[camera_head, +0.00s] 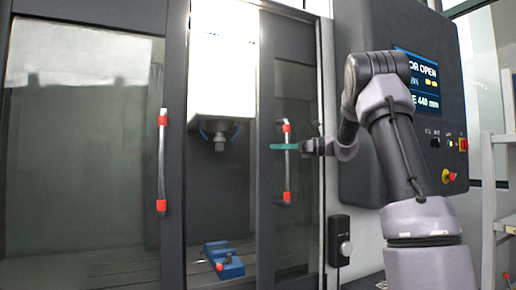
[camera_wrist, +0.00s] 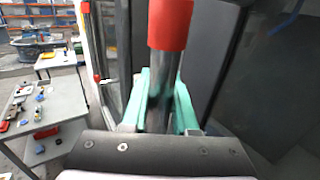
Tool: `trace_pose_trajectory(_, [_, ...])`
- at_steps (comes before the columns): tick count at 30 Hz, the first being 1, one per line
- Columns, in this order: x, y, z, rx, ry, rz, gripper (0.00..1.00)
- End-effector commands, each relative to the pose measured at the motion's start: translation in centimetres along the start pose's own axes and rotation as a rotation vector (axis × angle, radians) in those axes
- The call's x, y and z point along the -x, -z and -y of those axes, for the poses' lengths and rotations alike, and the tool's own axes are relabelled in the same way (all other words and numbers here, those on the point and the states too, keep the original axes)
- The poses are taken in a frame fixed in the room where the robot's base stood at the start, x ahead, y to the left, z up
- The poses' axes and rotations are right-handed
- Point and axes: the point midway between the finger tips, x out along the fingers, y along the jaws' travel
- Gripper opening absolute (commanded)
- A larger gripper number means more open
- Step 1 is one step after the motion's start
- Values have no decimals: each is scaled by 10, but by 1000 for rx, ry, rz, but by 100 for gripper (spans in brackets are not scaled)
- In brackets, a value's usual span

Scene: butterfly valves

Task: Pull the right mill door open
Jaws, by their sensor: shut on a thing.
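The right mill door (camera_head: 300,225) is a dark-framed glass panel. Its vertical metal handle (camera_head: 287,183) has red ends. My gripper (camera_head: 284,147) reaches it from the right, with teal fingers around the upper part of the bar. In the wrist view, the fingers (camera_wrist: 162,88) are shut on the handle's grey bar, just below its red end (camera_wrist: 170,24). A gap stands between the right door and the left door (camera_head: 85,170). The screen (camera_head: 418,80) shows partly hidden text ending in "OPEN" and "440 mm".
Through the gap I see a spindle (camera_head: 219,140) and a blue vise (camera_head: 223,262). The left door has its own red-ended handle (camera_head: 162,160). A control panel (camera_head: 360,40) stands behind my arm. A light-coloured rack (camera_head: 490,180) is at the right. The wrist view shows a cluttered table (camera_wrist: 62,95).

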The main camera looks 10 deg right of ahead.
Motion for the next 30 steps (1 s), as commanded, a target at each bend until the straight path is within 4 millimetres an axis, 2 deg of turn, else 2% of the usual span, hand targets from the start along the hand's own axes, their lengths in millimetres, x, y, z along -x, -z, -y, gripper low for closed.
trace_pose_trajectory(3, [18,1,12,-1,3,-1,0])
trace_pose_trajectory(7, [28,1,19,0,1,-2,0])
trace_pose_trajectory(22, [33,0,22,0,-1,-1,0])
trace_pose_trajectory(23, [33,0,22,0,-1,0,39])
trace_pose_trajectory(24, [33,0,22,0,-1,0,54])
trace_pose_trajectory(25, [33,0,22,0,-1,0,57])
trace_pose_trajectory(30, [32,0,22,0,-2,0,57])
